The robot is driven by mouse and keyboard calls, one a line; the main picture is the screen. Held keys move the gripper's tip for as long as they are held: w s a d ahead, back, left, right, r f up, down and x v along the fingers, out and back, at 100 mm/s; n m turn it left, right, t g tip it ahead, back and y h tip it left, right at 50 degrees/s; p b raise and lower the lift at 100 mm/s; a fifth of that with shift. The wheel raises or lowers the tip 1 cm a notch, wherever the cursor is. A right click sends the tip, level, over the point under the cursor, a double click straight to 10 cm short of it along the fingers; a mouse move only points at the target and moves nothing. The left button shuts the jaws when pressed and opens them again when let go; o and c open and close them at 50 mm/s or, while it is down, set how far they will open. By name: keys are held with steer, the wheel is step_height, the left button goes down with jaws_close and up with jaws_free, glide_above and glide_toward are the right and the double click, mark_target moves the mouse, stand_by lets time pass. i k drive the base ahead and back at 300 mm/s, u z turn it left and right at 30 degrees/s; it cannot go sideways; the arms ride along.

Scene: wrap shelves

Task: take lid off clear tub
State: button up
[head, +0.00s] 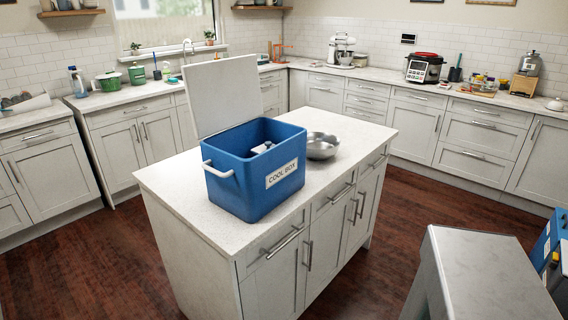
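I cannot pick out a clear tub or its lid for certain. An open blue cool box (232,192) stands on the white island, with its white lid (222,93) raised upright at the back. A small whitish and dark thing (263,147) shows inside the box; it is too small to tell what it is. The rest of the box's inside is hidden by its walls. My gripper is not in view.
A metal bowl (322,149) stands beside the box on the island (340,120). Counters with several kitchen things line the walls. A grey flat-topped block (485,275) and a blue container (549,245) are at lower right. Dark floor (440,205) is clear between.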

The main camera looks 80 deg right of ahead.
mark_target(267, 144)
steer(key=u, duration=0.45)
steer(key=k, duration=0.15)
steer(key=z, duration=2.85)
steer(key=k, duration=0.6)
steer(key=u, duration=0.1)
steer(key=i, duration=0.6)
steer(key=z, duration=0.1)
